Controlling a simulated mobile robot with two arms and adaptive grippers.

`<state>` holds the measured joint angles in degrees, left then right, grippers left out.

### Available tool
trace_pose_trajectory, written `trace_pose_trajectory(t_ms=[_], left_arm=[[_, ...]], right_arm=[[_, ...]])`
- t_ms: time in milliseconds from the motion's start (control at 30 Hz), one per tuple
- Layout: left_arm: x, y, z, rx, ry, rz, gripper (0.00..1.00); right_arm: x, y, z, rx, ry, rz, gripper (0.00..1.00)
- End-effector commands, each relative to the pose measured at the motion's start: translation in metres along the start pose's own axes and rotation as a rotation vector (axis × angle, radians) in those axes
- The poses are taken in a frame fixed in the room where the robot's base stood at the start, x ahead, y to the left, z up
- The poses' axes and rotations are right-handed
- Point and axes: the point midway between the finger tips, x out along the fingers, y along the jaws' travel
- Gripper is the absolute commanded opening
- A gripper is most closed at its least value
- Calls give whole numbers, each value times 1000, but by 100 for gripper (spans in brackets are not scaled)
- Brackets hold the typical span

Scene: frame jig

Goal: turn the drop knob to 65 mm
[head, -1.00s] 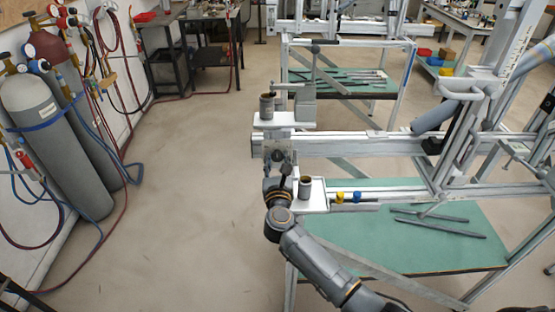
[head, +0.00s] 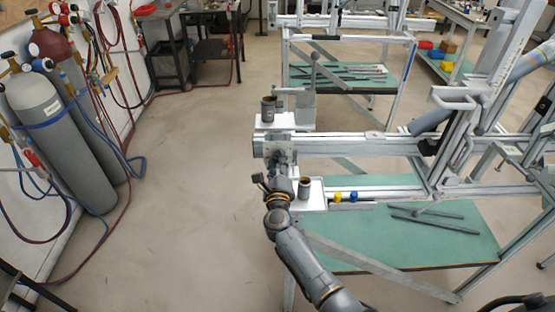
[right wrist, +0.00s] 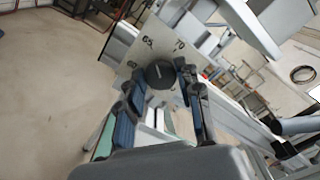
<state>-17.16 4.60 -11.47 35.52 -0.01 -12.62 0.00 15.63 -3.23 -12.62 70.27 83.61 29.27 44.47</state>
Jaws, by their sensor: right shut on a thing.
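The drop knob (right wrist: 160,74) is a dark round knob with a thin pale line on its face. It sits on a light plate (right wrist: 140,49) marked 60, 65 and 70 in the right wrist view; I cannot read for certain which mark its line meets. My right gripper (right wrist: 158,92) has its blue-padded fingers around the knob and is shut on it. In the head view the right gripper (head: 283,166) is at the left end of the frame jig's rail (head: 345,144), and the knob is hidden there. My left gripper is not in view.
Another cup (head: 268,108) stands on a white shelf behind. A green table (head: 400,245) holds metal bars. Open floor lies left, with gas cylinders (head: 60,140) beyond.

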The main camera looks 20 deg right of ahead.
Motion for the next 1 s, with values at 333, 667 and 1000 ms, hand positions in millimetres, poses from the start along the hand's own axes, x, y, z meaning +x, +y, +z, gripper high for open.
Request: trace_pose_trajectory(t_ms=[333,667,1000], left_arm=[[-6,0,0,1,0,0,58],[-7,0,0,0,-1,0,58],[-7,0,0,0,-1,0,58]], right_arm=[[0,1,0,-122,0,3,3],[0,2,-1,-137,0,2,3],[0,2,0,-135,0,2,57]])
